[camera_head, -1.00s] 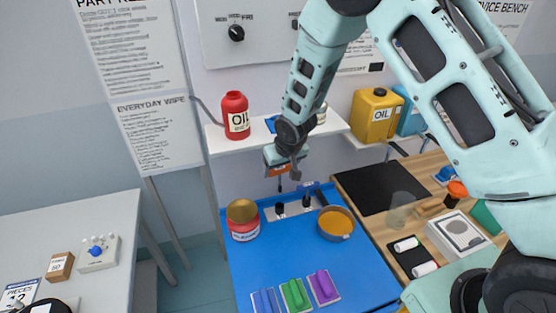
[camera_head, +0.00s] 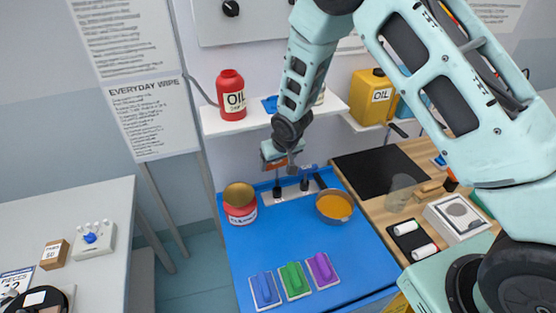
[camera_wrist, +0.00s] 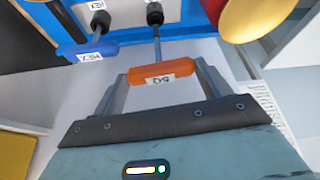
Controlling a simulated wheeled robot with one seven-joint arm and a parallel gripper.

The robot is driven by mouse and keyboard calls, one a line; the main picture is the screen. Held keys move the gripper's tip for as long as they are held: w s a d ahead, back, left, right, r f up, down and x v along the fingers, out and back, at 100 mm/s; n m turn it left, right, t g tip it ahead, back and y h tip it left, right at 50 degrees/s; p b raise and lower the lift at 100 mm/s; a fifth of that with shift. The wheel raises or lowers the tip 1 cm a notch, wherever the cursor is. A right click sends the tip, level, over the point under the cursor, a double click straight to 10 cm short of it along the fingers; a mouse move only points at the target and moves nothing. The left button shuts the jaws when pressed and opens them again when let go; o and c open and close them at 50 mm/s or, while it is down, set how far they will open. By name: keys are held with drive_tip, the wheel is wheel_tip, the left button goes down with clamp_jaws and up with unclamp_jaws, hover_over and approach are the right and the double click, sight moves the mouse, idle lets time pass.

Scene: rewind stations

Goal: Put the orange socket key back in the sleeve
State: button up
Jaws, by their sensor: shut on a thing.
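The orange socket key has an orange handle (camera_wrist: 162,73) marked SQ and a thin grey shaft. My gripper (camera_wrist: 160,76) is shut on that handle, which also shows in the head view (camera_head: 281,163) below my gripper. The shaft points down to a black sleeve (camera_wrist: 154,14), seen at the back of the blue mat in the head view (camera_head: 277,191). The shaft's end meets the sleeve in the wrist view; I cannot tell how far inside it is. A blue HEX key (camera_wrist: 96,53) stands in the neighbouring black sleeve (camera_wrist: 100,20).
A red tin (camera_head: 240,211) stands close left of the sleeves and an orange-filled bowl (camera_head: 334,206) to the right.

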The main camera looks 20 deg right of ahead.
sight(277, 174)
drive_tip(key=shift+f+b, duration=0.65)
drive_tip(key=shift+b, duration=0.4)
idle(1.1)
drive_tip(key=shift+f+b, duration=1.65)
drive_tip(key=shift+f, duration=0.15)
idle(0.5)
drive_tip(key=o, duration=1.1)
drive_tip(key=shift+o, duration=0.2)
drive_tip(key=shift+r+p, duration=2.05)
drive_tip(key=shift+r, duration=1.5)
